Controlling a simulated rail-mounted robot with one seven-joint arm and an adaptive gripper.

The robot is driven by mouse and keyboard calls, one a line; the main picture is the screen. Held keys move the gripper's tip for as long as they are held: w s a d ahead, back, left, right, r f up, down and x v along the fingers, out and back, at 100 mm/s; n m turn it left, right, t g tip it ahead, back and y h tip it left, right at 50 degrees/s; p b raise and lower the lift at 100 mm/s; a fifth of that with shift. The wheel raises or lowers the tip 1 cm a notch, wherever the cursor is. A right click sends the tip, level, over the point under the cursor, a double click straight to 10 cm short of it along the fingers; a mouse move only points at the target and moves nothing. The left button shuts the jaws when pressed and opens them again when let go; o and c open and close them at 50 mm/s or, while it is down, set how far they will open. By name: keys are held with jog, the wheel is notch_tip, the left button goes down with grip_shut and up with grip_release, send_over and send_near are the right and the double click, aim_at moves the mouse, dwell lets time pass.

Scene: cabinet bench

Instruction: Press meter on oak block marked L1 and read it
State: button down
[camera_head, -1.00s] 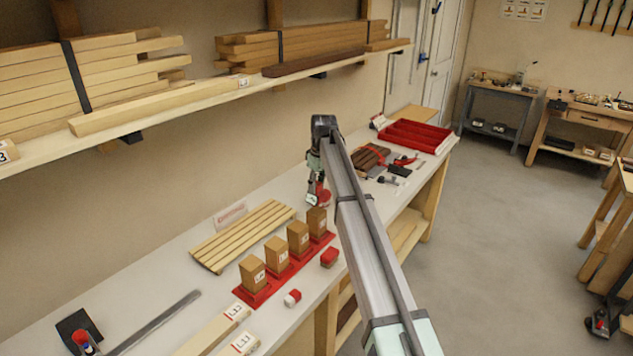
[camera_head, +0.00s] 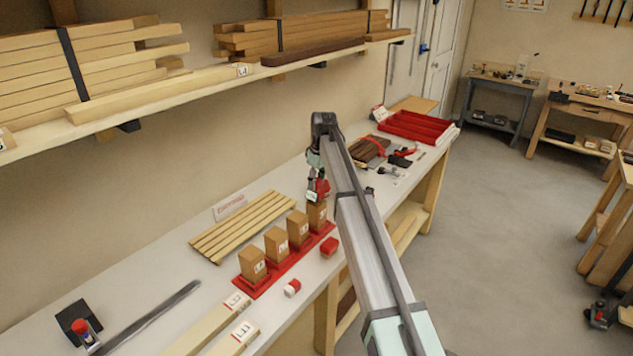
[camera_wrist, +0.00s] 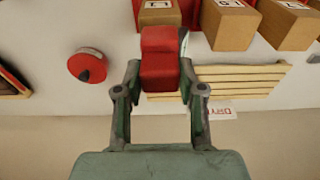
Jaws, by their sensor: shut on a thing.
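My gripper (camera_head: 317,188) is shut on a red meter (camera_wrist: 160,58), which fills the space between its fingers in the wrist view. Several upright oak blocks stand in a row on a red base (camera_head: 262,285). My gripper and the meter are at the far-end block (camera_head: 316,214), close above or beside its top; I cannot tell whether they touch. That block also shows beyond the meter in the wrist view (camera_wrist: 158,14). The other blocks (camera_head: 298,229) (camera_head: 277,245) (camera_head: 252,263) carry white labels too small to read surely. The meter's reading is not visible.
A slatted wooden rack (camera_head: 240,228) lies behind the blocks. A round red object (camera_wrist: 87,66) sits beside my gripper. A shelf with planks (camera_head: 160,100) hangs above.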

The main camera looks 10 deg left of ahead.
jog(key=shift+f, duration=0.55)
dwell(1.4)
jog(key=shift+r+p, duration=1.2)
jog(key=shift+r, duration=2.35)
